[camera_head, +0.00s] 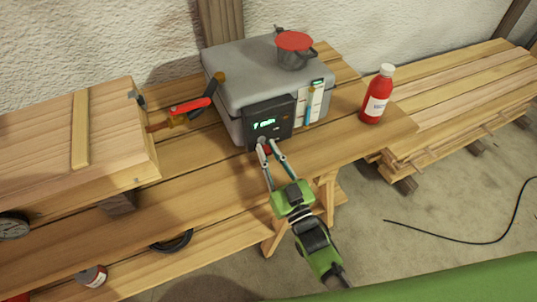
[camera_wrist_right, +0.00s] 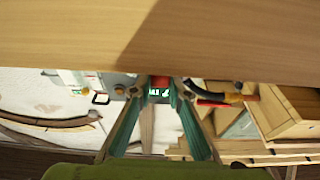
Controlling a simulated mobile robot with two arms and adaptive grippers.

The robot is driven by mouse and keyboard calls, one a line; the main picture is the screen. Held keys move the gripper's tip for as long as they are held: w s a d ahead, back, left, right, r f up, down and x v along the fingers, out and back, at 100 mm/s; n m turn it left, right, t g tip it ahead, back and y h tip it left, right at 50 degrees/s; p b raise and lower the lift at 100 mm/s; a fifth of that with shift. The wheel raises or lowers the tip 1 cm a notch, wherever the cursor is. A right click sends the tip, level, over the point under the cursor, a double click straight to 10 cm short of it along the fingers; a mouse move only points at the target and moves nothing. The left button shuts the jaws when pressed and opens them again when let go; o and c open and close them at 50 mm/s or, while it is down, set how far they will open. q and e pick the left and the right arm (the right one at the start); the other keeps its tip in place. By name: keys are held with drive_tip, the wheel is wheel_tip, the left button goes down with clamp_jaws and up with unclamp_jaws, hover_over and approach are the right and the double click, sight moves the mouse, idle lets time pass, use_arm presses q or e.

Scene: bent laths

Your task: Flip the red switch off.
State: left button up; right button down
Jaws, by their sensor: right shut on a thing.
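A grey box-shaped machine (camera_head: 232,70) stands on the wooden bench, with a dark control panel (camera_head: 284,115) and a lit green display (camera_head: 264,124) on its front. The red switch (camera_head: 266,148) is low on this panel, largely hidden by my fingertips. In the right wrist view the red switch (camera_wrist_right: 160,81) shows between the two fingertips. My right gripper (camera_head: 268,145) is shut on it, with a finger on either side; the wrist view also shows the gripper (camera_wrist_right: 161,86). Whether the switch is up or down I cannot tell. My left gripper is not in view.
A red-handled tool (camera_head: 190,106) and a wooden crate (camera_head: 110,128) lie to the left. Stacked planks (camera_head: 450,95) fill the far right. The bench front is mostly clear.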

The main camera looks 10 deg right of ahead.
idle(0.3)
drive_tip(key=c, duration=1.9)
unclamp_jaws()
drive_tip(key=v, duration=1.2)
